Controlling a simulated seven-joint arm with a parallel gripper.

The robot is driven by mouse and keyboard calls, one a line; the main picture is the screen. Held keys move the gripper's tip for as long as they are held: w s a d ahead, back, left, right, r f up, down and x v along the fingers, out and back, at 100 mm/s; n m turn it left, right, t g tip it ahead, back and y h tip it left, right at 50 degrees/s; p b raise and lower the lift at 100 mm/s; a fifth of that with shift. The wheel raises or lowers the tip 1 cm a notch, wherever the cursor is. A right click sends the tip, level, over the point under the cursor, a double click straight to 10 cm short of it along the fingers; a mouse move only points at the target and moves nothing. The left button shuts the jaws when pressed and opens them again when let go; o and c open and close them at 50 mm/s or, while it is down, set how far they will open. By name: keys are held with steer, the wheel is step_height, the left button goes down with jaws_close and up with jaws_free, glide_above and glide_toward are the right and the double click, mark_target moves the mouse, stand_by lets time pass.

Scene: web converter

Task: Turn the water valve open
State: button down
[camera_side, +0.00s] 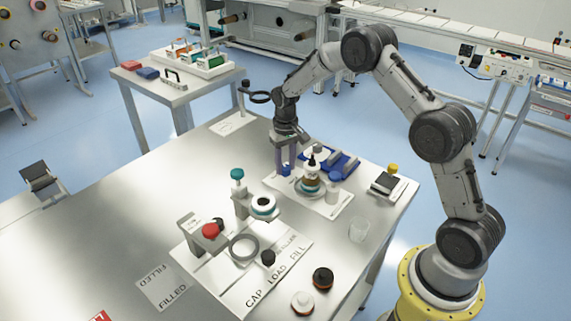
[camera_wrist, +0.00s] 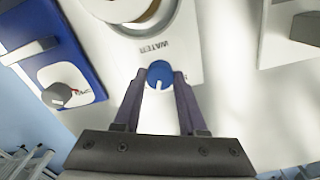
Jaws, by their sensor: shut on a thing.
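The water valve is a small round blue knob (camera_wrist: 160,74) with a white pointer line on its face, next to the printed word WATER in the wrist view. The pointer line runs toward my gripper's palm. My gripper (camera_wrist: 163,82) points down, with one finger on each side of the knob, shut on it. In the side view my gripper (camera_side: 286,170) stands at the back of the white labelled panel (camera_side: 331,209).
A bottle with a brown band (camera_side: 310,176) stands close to the right of my gripper. Blue parts (camera_side: 343,163) lie behind it. A teal-topped post (camera_side: 238,178) and a red button (camera_side: 210,230) stand to the left.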

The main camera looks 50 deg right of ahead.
mark_target(286, 167)
steer(key=shift+m, duration=1.3)
steer(key=shift+r, duration=0.1)
steer(key=shift+c, duration=2.3)
jaws_free()
step_height(286, 167, up, 14)
